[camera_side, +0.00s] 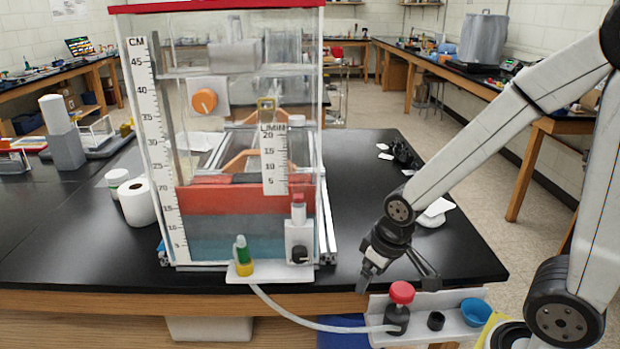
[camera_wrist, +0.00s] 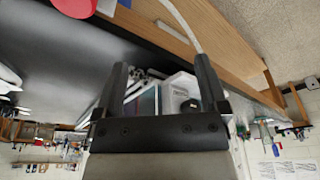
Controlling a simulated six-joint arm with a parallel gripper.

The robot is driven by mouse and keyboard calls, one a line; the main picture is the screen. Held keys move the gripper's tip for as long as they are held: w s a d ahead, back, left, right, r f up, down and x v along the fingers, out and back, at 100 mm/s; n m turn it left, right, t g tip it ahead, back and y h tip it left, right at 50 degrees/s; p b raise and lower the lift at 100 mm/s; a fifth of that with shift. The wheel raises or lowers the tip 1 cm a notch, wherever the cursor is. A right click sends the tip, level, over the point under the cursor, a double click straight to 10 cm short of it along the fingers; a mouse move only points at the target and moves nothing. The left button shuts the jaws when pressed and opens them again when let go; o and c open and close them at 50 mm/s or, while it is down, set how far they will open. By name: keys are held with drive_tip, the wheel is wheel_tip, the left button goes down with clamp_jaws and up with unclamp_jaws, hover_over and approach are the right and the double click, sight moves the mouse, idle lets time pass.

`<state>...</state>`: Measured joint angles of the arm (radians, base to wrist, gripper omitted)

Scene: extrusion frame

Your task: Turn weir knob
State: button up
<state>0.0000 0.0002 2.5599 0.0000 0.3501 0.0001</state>
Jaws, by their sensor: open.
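A clear tank (camera_side: 320,120) with a red top stands on the black bench, holding red and blue layers. An orange round knob (camera_side: 204,101) sits on a pale plate at its upper left. A black knob (camera_side: 299,254) sits on a white box (camera_side: 298,236) at its lower right front. No label shows which is the weir knob. My gripper (camera_side: 398,280) is open and empty, right of the tank and apart from both knobs. In the wrist view, the black knob (camera_wrist: 190,104) shows between the open fingers, nearer the right one. The orange knob is not seen there.
A red-capped black bottle (camera_side: 397,308) and a blue bowl (camera_side: 475,311) stand on a white shelf below my gripper. A pale hose (camera_side: 310,325) runs from the bottle to the tank's front ledge. A green-and-yellow fitting (camera_side: 243,256) stands on that ledge. Bench right of the tank is mostly clear.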

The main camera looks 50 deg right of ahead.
drive_tip(key=w+a+r+n+h, duration=0.3)
drive_tip(key=w+r+n, duration=0.35)
drive_tip(key=n, duration=0.65)
drive_tip(key=n+t+h, duration=1)
drive_tip(key=n, duration=0.3)
approach(203, 103)
drive_tip(key=x, duration=0.2)
drive_tip(key=shift+w+d+r, duration=0.1)
drive_tip(key=shift+w+d, duration=0.15)
drive_tip(key=shift+w, duration=0.05)
drive_tip(key=shift+d, duration=0.1)
drive_tip(key=shift+x, duration=3.85)
